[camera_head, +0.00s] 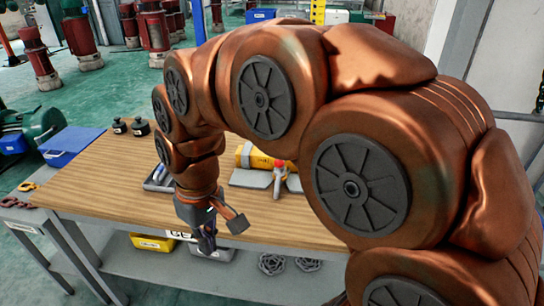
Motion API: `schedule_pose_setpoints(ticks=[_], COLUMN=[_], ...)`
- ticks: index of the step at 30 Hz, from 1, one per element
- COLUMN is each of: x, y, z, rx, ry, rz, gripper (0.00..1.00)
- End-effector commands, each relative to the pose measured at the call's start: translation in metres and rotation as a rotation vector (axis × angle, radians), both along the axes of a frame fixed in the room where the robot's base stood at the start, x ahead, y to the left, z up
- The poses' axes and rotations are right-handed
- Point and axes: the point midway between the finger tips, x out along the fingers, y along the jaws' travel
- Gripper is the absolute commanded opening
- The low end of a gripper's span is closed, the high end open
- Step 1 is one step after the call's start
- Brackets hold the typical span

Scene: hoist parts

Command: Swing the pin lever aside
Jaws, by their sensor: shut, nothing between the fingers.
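My gripper (207,243) points down at the front edge of the wooden table (110,185). Its fingers look closed together with nothing between them. A yellow cylindrical part (252,157) lies on the table behind my arm, partly hidden by it. A small red-tipped piece (280,168) stands beside it, with flat grey pieces (250,179) in front. A silvery metal part (158,180) lies left of my wrist, partly covered by the arm. I cannot tell which of these pieces is the pin lever. My gripper is apart from all of them.
Two dark weights (130,126) stand at the table's back left. A blue box (70,143) is beyond the left edge. A lower shelf holds a yellow bin (152,242) and coiled chains (272,264).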

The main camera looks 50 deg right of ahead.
Motion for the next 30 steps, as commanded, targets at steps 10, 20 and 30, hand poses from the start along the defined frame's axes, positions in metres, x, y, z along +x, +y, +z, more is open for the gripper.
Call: schedule_pose_setpoints(ticks=[10,20,30], x=[0.122,0.181,0.178], y=[-0.093,-0.242,-0.356], z=[0.027,0.035,0.029], rx=[0.053,0.021,-0.041], ry=[-0.17,-0.317,-0.382], rz=[0.02,-0.035,-0.1], gripper=[0.0,0.0,0.0])
